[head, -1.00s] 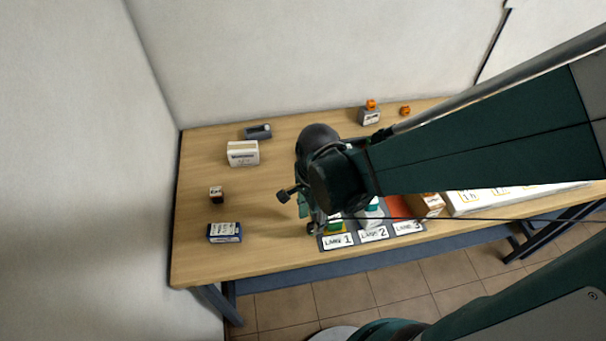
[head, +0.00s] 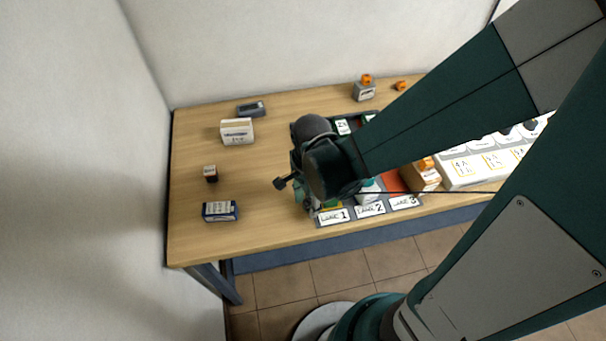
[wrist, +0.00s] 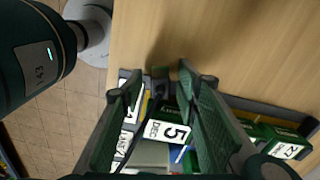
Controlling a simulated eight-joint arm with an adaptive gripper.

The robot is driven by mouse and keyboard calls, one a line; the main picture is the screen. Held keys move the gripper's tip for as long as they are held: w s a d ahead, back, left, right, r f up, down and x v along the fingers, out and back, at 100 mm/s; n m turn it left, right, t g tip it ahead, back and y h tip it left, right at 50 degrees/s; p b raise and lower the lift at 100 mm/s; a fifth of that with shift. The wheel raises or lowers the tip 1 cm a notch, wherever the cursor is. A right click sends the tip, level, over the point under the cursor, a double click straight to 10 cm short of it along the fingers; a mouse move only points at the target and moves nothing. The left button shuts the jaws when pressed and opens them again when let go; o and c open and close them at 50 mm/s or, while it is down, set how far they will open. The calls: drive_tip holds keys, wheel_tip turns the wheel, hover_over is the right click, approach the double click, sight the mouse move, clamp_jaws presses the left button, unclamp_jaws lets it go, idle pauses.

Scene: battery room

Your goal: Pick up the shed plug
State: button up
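My gripper (wrist: 160,76) shows in the wrist view with its two fingers apart, pointing at the tray's edge. A small dark piece (wrist: 160,88) is seen between the fingertips; I cannot tell whether it is the shed plug or touches a finger. In the head view my wrist hides most of the gripper, above the left part of the lane tray (head: 333,217). A small orange piece (head: 401,85) lies loose at the back of the table, far from my gripper. Another orange piece (head: 366,78) sits on a grey block (head: 364,92).
A green pack labelled DEC 5 (wrist: 165,131) lies below the fingertips, with another green pack (wrist: 276,142) to the right. White box (head: 237,131), dark small box (head: 210,173) and blue-white box (head: 220,211) stand on the left. The table (head: 260,180) is clear between.

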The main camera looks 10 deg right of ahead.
sight(309, 201)
idle(0.4)
drive_tip(key=c, duration=1)
drive_tip(key=shift+r, duration=0.2)
drive_tip(key=shift+r+p, duration=1.1)
drive_tip(key=shift+r, duration=3.7)
